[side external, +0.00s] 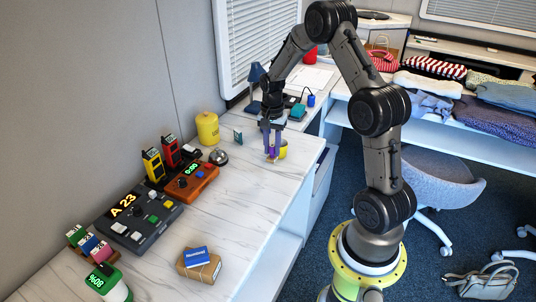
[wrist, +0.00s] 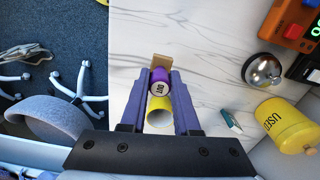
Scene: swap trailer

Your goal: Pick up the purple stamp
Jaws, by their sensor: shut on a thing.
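The purple stamp (wrist: 160,87), with a pale printed face, is between the two purple fingers of my gripper (wrist: 161,76) in the wrist view. The fingers are shut on it. In the side view, my gripper (side external: 272,151) points down close to the white worktop near its right edge; the stamp is hard to tell from the purple fingers there. A small tan block (wrist: 162,61) shows just beyond the stamp. I cannot tell whether the stamp touches the worktop.
A yellow cup (wrist: 159,113) is close beside the fingers. A silver bell (side external: 219,157), a yellow canister (side external: 208,128) and a small teal item (side external: 238,136) stand nearby. An orange console (side external: 192,183) and a dark control panel (side external: 140,218) are farther left.

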